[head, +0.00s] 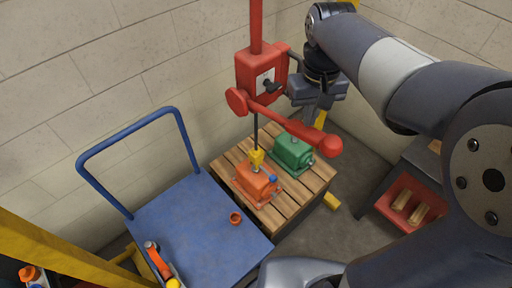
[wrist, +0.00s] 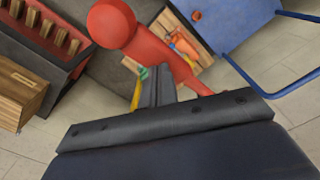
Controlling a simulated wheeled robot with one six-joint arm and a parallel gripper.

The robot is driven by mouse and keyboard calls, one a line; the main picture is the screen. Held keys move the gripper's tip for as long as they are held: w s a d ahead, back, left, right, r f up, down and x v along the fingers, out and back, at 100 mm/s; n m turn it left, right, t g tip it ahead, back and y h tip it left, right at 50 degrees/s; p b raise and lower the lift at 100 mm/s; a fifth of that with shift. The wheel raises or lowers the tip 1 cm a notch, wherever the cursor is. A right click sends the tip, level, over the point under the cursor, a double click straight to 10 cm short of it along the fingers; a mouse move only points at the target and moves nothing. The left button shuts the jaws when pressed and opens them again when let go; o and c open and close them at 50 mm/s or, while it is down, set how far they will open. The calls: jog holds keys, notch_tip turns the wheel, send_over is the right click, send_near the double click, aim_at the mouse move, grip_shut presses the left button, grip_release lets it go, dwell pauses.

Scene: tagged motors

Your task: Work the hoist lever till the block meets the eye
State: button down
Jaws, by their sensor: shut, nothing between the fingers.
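The red hoist (head: 262,72) has a lever (head: 285,120) that slopes down to the right to a round red knob (head: 329,145). The yellow block (head: 256,157) hangs on a dark line just above the orange motor (head: 254,184). I cannot tell whether it touches the motor's eye. A green motor (head: 292,151) stands behind to the right. My gripper (head: 324,104) is shut and empty, just above and behind the lever near the knob. In the wrist view my closed fingers (wrist: 156,86) lie beside the lever (wrist: 160,55); contact is unclear. The knob shows there too (wrist: 110,23).
Both motors stand on a slatted wooden pallet (head: 282,212). A blue trolley (head: 190,225) with a raised handle stands left of it, with a small orange ring (head: 235,218) on its deck. A dark and red rack (head: 400,200) is at right. A block wall is behind.

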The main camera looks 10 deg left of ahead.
aim_at(308, 140)
dwell(0.3)
jog(key=shift+f+b, duration=0.7)
jog(key=shift+f, duration=0.4)
jog(key=shift+f, duration=0.15)
jog(key=shift+s+d+f+b, duration=0.1)
jog(key=shift+d+f+b, duration=0.05)
jog(key=shift+f+b, duration=0.6)
jog(key=shift+s+d+f+b, duration=0.15)
jog(key=shift+f+b, duration=0.4)
jog(key=shift+f, duration=0.45)
jog(key=shift+s+d+f+b, duration=0.1)
jog(key=shift+f+b, duration=0.55)
jog(key=shift+f, duration=0.2)
